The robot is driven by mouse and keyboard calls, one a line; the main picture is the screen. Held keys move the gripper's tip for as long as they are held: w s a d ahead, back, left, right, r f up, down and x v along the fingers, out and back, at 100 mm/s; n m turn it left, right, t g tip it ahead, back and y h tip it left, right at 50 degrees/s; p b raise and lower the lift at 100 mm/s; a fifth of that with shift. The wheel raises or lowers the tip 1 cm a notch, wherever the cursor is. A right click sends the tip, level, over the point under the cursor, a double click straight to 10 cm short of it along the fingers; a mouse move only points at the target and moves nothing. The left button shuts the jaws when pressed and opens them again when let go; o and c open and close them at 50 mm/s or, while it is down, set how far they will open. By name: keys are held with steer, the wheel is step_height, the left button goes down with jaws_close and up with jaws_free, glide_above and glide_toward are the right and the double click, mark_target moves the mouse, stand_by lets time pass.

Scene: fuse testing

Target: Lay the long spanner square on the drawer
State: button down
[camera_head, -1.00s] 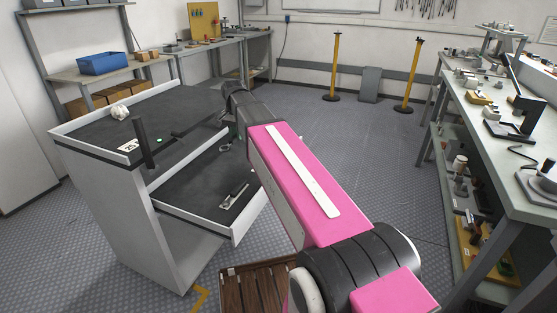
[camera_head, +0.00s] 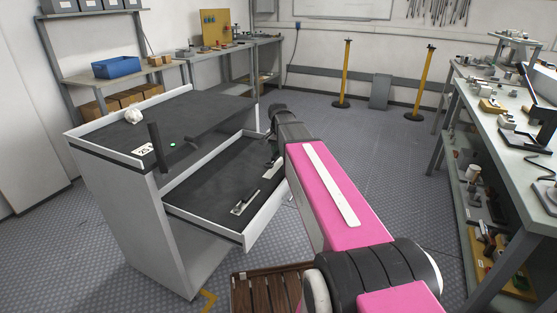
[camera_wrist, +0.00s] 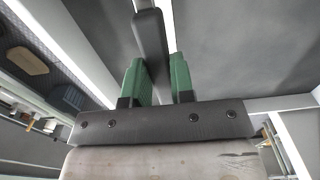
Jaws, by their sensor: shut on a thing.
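The open drawer (camera_head: 205,226) has a dark mat and pale rims and juts out from the right side of the cart. A small silver metal tool (camera_head: 243,208) lies in it near the front corner. Another pale piece (camera_head: 272,170) lies farther back, partly hidden. My gripper (camera_head: 276,150) is over the far right part of the drawer, its tips hidden by my pink arm. In the wrist view, my gripper's green fingers (camera_wrist: 158,80) are shut on a dark grey bar (camera_wrist: 150,45) with a rounded end. I cannot tell whether this bar is the long spanner.
The cart top (camera_head: 180,105) holds a white crumpled lump (camera_head: 133,116) and a dark upright post (camera_head: 157,146). A wooden slatted crate (camera_head: 268,290) stands on the floor below the drawer. A cluttered workbench (camera_head: 465,125) is at the right. Floor between is clear.

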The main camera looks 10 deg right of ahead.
mark_target(278, 164)
steer(key=shift+f, duration=1.95)
steer(key=c, duration=1)
jaws_free()
steer(key=shift+f, duration=0.1)
step_height(278, 164, up, 12)
steer(key=shift+r, duration=0.1)
